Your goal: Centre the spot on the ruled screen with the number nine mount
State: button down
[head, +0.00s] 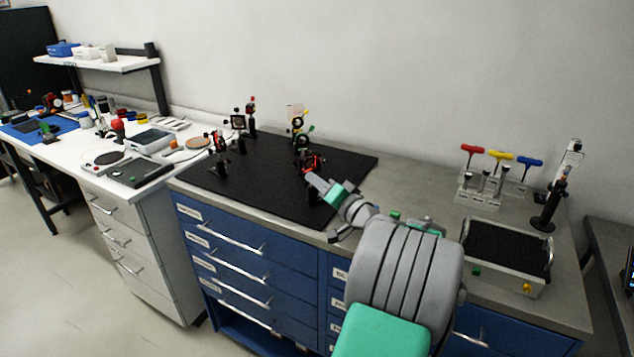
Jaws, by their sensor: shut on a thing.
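A red and black optical mount (314,164) stands near the right side of the black breadboard (250,198). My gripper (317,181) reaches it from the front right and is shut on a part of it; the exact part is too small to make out. A pale upright card (294,111), perhaps the ruled screen, stands at the back of the board. No rulings or light spot can be made out on it. Other mounts stand at the left (219,145) and at the back left (250,108). I cannot read any mount numbers.
A rack of red, yellow and blue T-handled tools (484,185) and a black-topped tray (506,250) stand to the right. The front middle of the breadboard is clear.

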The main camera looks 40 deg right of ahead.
jog(key=c, duration=1.4)
grip_release()
jog(key=shift+o, duration=0.2)
jog(key=s+b, duration=0.1)
jog(key=s, duration=0.6)
jog(key=shift+s+a, duration=0.35)
jog(key=shift+s, duration=0.05)
